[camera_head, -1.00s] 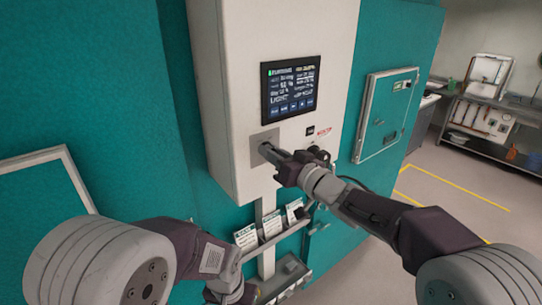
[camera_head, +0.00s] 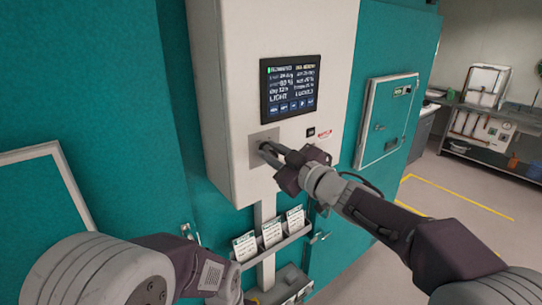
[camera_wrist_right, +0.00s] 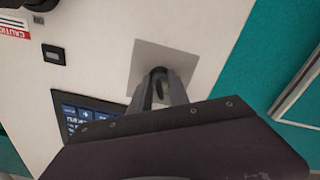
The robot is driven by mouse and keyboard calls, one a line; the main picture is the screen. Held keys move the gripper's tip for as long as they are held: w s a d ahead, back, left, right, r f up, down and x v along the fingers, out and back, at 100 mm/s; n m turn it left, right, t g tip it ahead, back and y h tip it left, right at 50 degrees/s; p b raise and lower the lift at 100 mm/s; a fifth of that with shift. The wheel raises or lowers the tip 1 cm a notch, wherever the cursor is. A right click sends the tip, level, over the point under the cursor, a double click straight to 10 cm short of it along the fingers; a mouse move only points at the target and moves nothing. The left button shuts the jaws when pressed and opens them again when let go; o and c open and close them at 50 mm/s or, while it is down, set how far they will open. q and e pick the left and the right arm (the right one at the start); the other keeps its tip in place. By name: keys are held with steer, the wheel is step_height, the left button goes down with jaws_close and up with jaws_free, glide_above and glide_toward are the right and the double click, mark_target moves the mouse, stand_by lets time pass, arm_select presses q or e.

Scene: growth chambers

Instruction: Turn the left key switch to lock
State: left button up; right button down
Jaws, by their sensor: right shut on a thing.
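The left key switch (camera_wrist_right: 160,88) sits on a square grey plate (camera_head: 257,149) at the lower left of the white control box. My right gripper (camera_head: 267,150) reaches it from the right, and its fingers are shut on the key. In the right wrist view the two fingers (camera_wrist_right: 160,92) come together at a dark ring-shaped part in front of the plate. The fingers hide much of the key, and its exact angle and any position marks cannot be read. My left arm is at the lower left of the head view; its gripper's fingertips are not visible.
A lit display (camera_head: 291,88) is above the switch on the white control box (camera_head: 230,70). A small black switch (camera_head: 311,132) and a red caution label (camera_head: 325,134) are to its right. A rack with several cards (camera_head: 271,237) hangs below. A small door (camera_head: 388,120) is on the teal wall.

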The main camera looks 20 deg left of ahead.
steer(key=shift+n, duration=0.3)
stand_by(0.4)
steer(key=c, duration=1.6)
jaws_free()
steer(key=shift+s+d+r, duration=0.1)
steer(key=shift+s+d, duration=0.2)
steer(key=shift+s, duration=0.05)
steer(key=shift+s+d+b, duration=0.3)
steer(key=shift+d+b, duration=0.15)
steer(key=shift+b, duration=0.1)
steer(key=b+v, duration=0.1)
steer(key=v, duration=0.6)
steer(key=shift+s+d+b, duration=0.3)
steer(key=shift+b, duration=0.1)
